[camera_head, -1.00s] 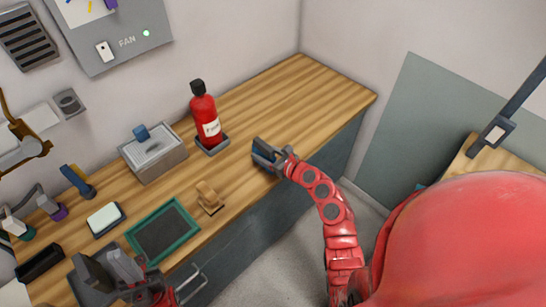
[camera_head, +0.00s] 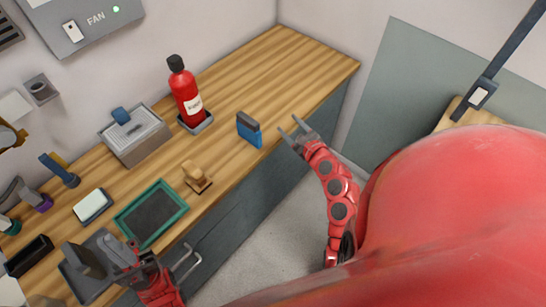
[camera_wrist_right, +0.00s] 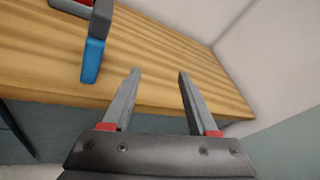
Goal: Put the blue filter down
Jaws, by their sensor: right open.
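The blue filter (camera_head: 249,134), a blue block with a dark grey top, stands upright on the wooden counter (camera_head: 290,65) near its front edge, right of the red bottle. It also shows in the right wrist view (camera_wrist_right: 92,60), left of the fingers. My right gripper (camera_head: 290,126) is open and empty, just right of the filter and apart from it; its spread fingers show in the right wrist view (camera_wrist_right: 159,72). My left gripper (camera_head: 124,254) is at the lower left, by a dark grey stand; its jaw gap is unclear.
A red bottle (camera_head: 186,90) stands in a grey holder behind the filter. A grey box (camera_head: 137,138), a tan wooden piece (camera_head: 196,176) and a green-framed dark pad (camera_head: 150,214) lie to the left. The counter's far right is clear.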

